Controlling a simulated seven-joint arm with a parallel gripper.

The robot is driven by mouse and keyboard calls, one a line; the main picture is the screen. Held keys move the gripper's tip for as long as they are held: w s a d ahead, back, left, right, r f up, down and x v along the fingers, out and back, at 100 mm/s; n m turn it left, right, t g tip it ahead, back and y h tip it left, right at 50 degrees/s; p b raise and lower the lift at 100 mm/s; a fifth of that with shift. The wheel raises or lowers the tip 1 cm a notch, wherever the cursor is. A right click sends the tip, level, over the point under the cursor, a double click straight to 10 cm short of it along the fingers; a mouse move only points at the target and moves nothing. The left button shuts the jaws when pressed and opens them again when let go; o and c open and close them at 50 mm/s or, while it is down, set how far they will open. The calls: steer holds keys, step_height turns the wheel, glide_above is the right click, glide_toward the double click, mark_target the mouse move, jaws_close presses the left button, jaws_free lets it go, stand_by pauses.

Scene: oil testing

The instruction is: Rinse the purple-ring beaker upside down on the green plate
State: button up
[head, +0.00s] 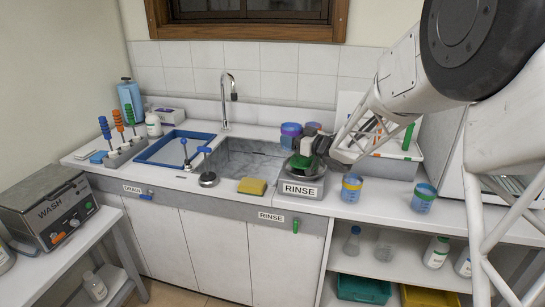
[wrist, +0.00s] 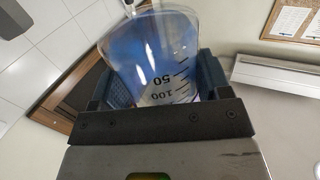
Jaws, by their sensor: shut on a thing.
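My gripper (head: 311,147) is shut on a clear, blue-tinted beaker (wrist: 155,62), with dark fingers on both sides of it in the wrist view. Black 50 and 100 marks show on its wall. No purple ring can be made out on it. In the head view my gripper is just over the round rinse plate (head: 304,170) on the box labelled RINSE (head: 300,189). A dark green patch shows at the gripper. The gripper hides most of the held beaker there, so I cannot tell whether it touches the plate or which way up it is.
Purple-blue containers (head: 291,130) stand behind the gripper. A sink (head: 252,165) with a tap and a yellow sponge (head: 252,186) lie left of the rinse box.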

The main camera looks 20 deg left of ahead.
steer(key=w+d+r+m+t+h, duration=0.1)
steer(key=w+d+r+t, duration=0.1)
steer(key=w+d+r, duration=0.1)
steer(key=shift+w+d+m, duration=0.4)
steer(key=shift+w+d, duration=0.1)
steer(key=shift+d, duration=0.35)
steer(key=shift+n, duration=0.5)
